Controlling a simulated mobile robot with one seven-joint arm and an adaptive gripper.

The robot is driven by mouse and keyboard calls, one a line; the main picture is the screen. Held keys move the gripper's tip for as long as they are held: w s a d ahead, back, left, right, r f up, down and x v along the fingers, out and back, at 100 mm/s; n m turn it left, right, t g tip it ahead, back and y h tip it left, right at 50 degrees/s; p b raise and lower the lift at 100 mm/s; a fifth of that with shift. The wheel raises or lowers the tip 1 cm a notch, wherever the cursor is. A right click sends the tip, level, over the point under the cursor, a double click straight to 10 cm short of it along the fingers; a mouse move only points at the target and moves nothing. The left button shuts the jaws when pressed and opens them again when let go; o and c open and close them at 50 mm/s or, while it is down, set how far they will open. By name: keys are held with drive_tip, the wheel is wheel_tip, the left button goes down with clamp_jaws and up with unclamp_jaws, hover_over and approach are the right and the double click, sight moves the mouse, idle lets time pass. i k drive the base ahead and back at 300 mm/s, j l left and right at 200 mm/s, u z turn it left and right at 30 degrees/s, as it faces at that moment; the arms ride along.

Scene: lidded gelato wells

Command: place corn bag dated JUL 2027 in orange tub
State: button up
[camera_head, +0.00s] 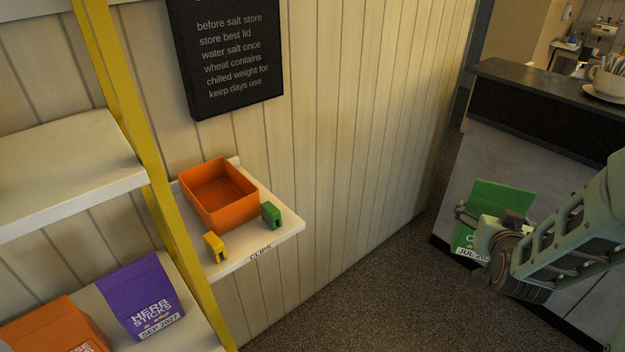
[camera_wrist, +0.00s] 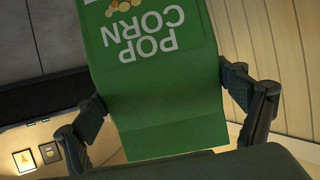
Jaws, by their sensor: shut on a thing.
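My gripper (camera_head: 487,228) is shut on a green bag (camera_head: 500,199) at the right of the head view, in the air in front of a dark-topped counter. The bag's label begins "JUL 20"; my gripper hides the rest. In the wrist view the green bag (camera_wrist: 152,90) reads "POP CORN" upside down, between my two fingers (camera_wrist: 172,107). The orange tub (camera_head: 218,195) sits on a small white wall shelf left of centre. It is open at the top and looks empty. My gripper is well to the right of it.
A yellow clip (camera_head: 214,247) and a green clip (camera_head: 271,214) stand by the tub on the shelf (camera_head: 262,240) marked "CLIPS". A yellow post (camera_head: 150,170) rises left of it. A purple "HERB STICKS" bag (camera_head: 149,295) and an orange bag (camera_head: 52,328) sit lower left. A cup (camera_head: 608,83) stands on the counter.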

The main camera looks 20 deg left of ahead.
sight(220, 204)
drive_tip(key=i+l+u, duration=0.1)
drive_tip(key=i, duration=0.35)
drive_tip(key=i+l, duration=0.1)
drive_tip(key=i, duration=0.4)
drive_tip(key=i+l+u, duration=0.1)
drive_tip(key=i+u, duration=0.15)
drive_tip(key=u, duration=0.25)
drive_tip(key=i+l+u, duration=0.15)
drive_tip(key=u, duration=0.3)
drive_tip(key=i+l+u, duration=0.25)
drive_tip(key=u, duration=0.25)
drive_tip(key=i+l+u, duration=0.15)
drive_tip(key=l+u, duration=0.2)
drive_tip(key=u, duration=0.15)
drive_tip(key=i+l+u, duration=0.1)
drive_tip(key=l+u, duration=0.35)
drive_tip(key=j, duration=0.1)
